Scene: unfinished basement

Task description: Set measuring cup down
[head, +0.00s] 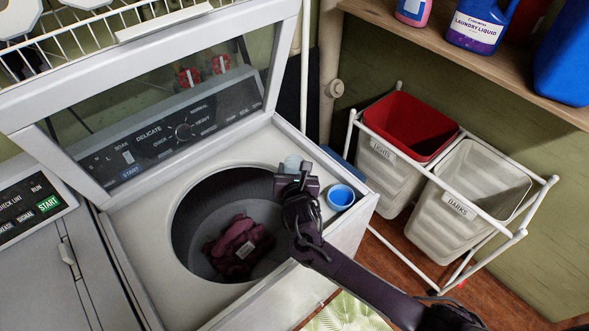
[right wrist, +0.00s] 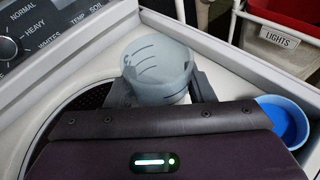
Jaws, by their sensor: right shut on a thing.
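The measuring cup (right wrist: 158,68) is pale, translucent and marked with dark lines. My right gripper (right wrist: 160,92) is shut on it, with a finger on each side. The cup stands upright over the washer's top panel at the back right; I cannot tell whether its base touches, as the gripper hides it. In the head view the cup (head: 293,163) shows just behind my right gripper (head: 296,176), right of the round tub opening. My left gripper is not in view.
A blue cup or cap (head: 341,197) stands close by on the washer's (head: 150,213) right front edge. Dark red cloth (head: 240,248) lies in the open tub. The raised lid (head: 150,75) stands behind. Lights and darks hampers (head: 468,190) stand to the right.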

